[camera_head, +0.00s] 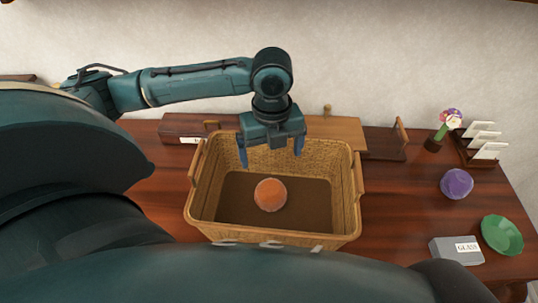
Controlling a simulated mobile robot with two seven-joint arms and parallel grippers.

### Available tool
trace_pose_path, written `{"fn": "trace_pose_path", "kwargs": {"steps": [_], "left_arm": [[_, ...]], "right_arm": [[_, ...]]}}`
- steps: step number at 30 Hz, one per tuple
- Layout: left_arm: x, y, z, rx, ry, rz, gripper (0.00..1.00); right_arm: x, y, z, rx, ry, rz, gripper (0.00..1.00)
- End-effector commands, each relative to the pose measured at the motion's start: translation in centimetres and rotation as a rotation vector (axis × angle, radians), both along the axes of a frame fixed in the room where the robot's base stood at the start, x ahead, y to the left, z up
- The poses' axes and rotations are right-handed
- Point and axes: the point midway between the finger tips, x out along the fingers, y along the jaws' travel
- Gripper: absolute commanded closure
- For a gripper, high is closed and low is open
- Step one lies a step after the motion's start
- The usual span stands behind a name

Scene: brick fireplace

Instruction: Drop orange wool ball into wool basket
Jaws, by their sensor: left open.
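The orange wool ball (270,194) lies inside the wool basket, on its brown floor near the middle. The wicker basket (348,213) stands on the dark wooden table, with a handle on each side. My left gripper (271,152) reaches in from the left above the far part of the basket. Its two blue fingers point down and stand wide apart, with nothing between them. The ball is below and apart from the fingers. My right gripper is not in view.
A flower pot (434,143) and a card rack (482,147) stand behind. Wooden boards (337,131) lie along the wall.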

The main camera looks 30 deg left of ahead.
Motion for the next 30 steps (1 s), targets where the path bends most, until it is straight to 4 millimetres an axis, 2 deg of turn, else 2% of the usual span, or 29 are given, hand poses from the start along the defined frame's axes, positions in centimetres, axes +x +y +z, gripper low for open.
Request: {"fn": "trace_pose_path", "kwargs": {"steps": [5,12,18,24,30], "left_arm": [[0.1,0.0,2.4,-0.001,-0.007,-0.002,0.05],[0.1,0.0,8.0,-0.001,-0.008,-0.002,0.05],[0.1,0.0,11.4,-0.001,-0.004,-0.001,0.05],[0.0,0.0,12.9,0.000,-0.001,0.001,0.05],[0.0,0.0,13.0,0.000,0.000,0.000,0.05]], "right_arm": [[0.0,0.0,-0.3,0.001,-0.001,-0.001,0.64],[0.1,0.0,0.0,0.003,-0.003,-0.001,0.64],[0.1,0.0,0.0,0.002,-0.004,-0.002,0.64],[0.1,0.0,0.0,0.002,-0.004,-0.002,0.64],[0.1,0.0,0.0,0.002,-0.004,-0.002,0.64]]}}
